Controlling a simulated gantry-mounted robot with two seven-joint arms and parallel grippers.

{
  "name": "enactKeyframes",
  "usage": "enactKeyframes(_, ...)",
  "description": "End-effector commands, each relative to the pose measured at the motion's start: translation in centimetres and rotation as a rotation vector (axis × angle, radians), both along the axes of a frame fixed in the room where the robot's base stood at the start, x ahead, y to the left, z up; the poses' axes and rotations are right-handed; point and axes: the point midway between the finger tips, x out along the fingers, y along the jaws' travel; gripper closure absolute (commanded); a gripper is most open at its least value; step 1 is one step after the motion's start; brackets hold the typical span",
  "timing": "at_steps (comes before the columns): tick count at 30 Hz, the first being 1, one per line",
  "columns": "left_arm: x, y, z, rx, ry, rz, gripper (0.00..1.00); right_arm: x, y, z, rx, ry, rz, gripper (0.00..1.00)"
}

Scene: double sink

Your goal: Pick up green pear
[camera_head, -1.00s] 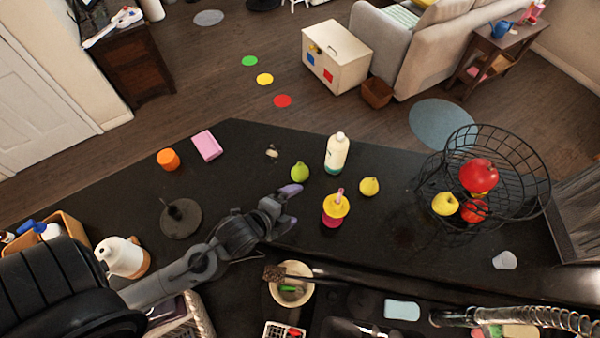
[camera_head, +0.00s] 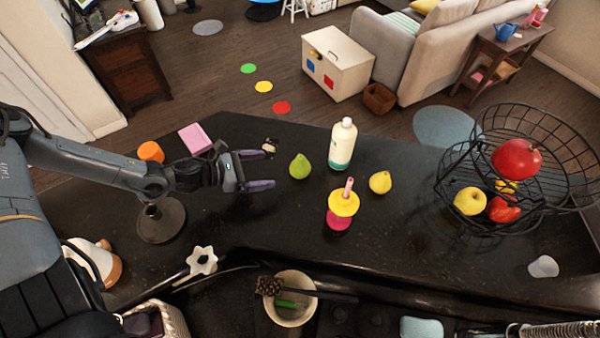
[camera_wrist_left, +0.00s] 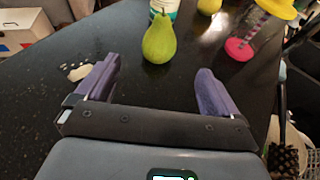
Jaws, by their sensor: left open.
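The green pear (camera_head: 299,166) stands upright on the black counter, just left of a white bottle. My left gripper (camera_head: 268,169) is open and empty, with its purple fingers pointing right toward the pear. In the left wrist view the pear (camera_wrist_left: 159,38) stands ahead of and between the two open fingers (camera_wrist_left: 156,88), with a gap of bare counter before it. The pear is not touched by the fingers. My right gripper does not show in any view.
The white bottle (camera_head: 342,145) stands right behind the pear. A pink and yellow cup (camera_head: 342,207) and a yellow pear (camera_head: 380,182) stand to the right. A wire fruit basket (camera_head: 530,165) is farther right.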

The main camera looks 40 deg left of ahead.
Motion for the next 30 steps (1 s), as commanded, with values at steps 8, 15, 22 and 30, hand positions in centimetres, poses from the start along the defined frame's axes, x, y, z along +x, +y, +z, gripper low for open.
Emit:
enactKeyframes(8, 1.4, 0.2, -1.4, 0.062, -0.001, -0.033, 0.05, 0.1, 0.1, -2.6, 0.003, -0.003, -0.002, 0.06)
enactKeyframes(15, 3.7, -1.1, -2.5, 0.059, -0.004, -0.030, 0.05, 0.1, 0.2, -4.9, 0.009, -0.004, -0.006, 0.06)
enactKeyframes(22, 5.0, -1.8, -2.8, 0.062, -0.001, -0.030, 0.05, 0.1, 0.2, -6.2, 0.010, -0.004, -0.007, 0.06)
enactKeyframes(30, 5.6, -2.3, -3.2, 0.060, -0.002, -0.030, 0.05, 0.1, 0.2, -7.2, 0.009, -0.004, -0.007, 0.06)
